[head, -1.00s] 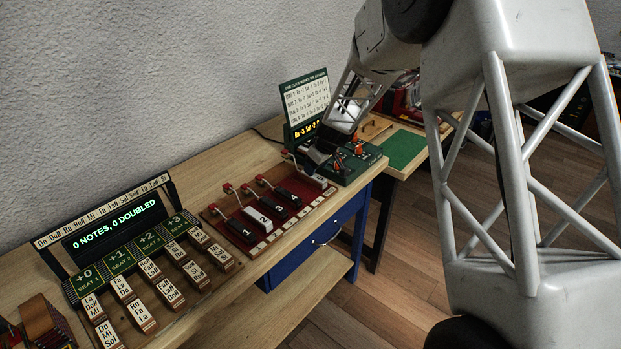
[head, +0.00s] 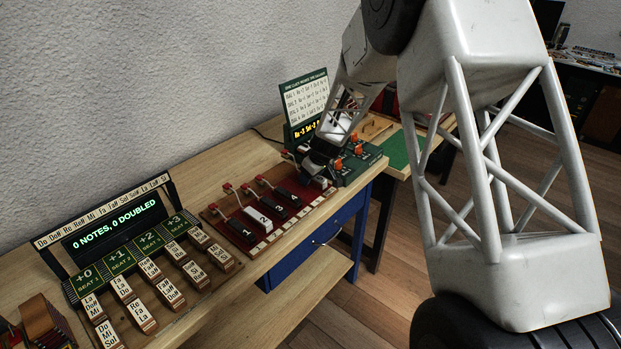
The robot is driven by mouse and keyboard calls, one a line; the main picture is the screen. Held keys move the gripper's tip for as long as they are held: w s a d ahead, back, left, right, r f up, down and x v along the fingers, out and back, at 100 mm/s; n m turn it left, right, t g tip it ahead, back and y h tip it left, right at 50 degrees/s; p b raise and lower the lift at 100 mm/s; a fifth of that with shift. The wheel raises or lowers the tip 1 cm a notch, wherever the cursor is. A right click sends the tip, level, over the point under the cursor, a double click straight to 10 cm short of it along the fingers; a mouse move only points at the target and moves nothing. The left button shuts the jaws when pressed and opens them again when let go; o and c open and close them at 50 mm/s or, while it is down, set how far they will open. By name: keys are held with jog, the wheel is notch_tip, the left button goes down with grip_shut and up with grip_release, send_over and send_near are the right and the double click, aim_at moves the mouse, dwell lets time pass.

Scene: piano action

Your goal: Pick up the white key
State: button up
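A white key (head: 257,219) marked 2 lies on the red rack (head: 213,216), between the dark keys marked 1 (head: 243,231) and 3 (head: 287,198). It looks clear of my gripper. My gripper (head: 309,173) is low over the far right end of the rack, right of the key marked 3. A small pale piece (head: 322,183) shows just beside my gripper, partly hidden by it. The gripper's fingers are small and dark here, so I cannot tell whether they are open or shut or touch anything.
A green box with orange knobs (head: 359,151) and an upright sign (head: 306,100) stand close to my gripper. Left of the rack is a board of labelled blocks (head: 172,306) with a display (head: 117,223). Bare wood (head: 225,150) lies behind the rack.

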dwell(0.4)
jog(key=c, duration=1)
jog(key=shift+c, duration=0.2)
jog(key=shift+r, duration=0.1)
jog(key=shift+r, duration=0.75)
notch_tip(320, 180, up, 2)
jog(key=shift+r, duration=0.1)
jog(key=s+d+r, duration=0.1)
jog(key=s+d, duration=0.1)
jog(key=s, duration=1.4)
